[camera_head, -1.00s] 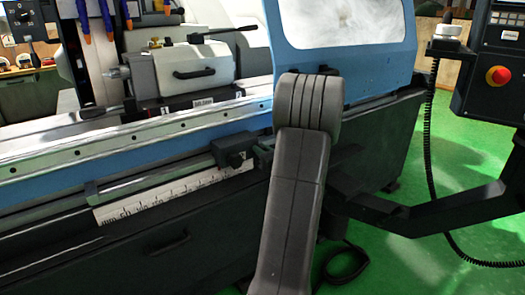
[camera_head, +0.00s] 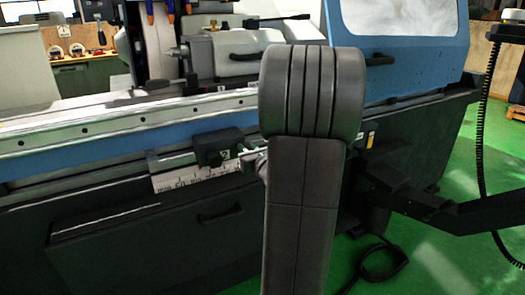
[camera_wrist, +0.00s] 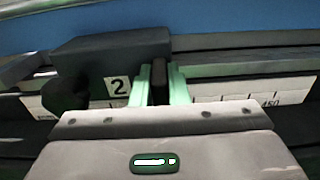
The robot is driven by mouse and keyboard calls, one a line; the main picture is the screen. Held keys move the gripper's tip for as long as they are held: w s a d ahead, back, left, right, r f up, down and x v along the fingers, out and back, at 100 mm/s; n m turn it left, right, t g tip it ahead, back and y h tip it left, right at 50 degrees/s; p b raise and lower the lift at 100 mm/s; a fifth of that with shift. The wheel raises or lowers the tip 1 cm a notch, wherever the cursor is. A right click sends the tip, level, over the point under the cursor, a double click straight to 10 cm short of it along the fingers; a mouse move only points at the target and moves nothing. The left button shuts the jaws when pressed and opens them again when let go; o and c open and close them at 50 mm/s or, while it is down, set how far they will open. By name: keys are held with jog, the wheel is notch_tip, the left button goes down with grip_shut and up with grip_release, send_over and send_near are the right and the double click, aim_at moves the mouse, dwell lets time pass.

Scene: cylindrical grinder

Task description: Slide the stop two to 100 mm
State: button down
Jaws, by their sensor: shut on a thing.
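In the head view my arm mostly hides the gripper (camera_head: 256,161). The white scale (camera_head: 180,180) runs below the rail. The stop sits near the scale's left part. In the wrist view a figure like 150 or 450 shows to its right; the exact reading is unclear.
The blue grinder bed (camera_head: 60,148) runs behind the rail. A dark round knob (camera_wrist: 65,93) sits on the stop's front in the wrist view. A dark bracket arm (camera_head: 420,208) juts out at right, with a black cable on the green floor. The rail left of the stop looks clear.

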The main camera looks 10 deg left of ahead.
jog(key=shift+s+a+f, duration=0.1)
jog(key=shift+s+a, duration=0.35)
jog(key=shift+a, duration=0.15)
jog(key=c, duration=1.4)
grip_release()
jog(key=p+v, duration=0.1)
jog(key=v, duration=1.3)
jog(key=shift+w+a, duration=0.1)
jog(key=shift+w, duration=0.1)
jog(key=b+x, duration=0.1)
jog(key=x, duration=1.2)
jog(key=shift+w, duration=0.3)
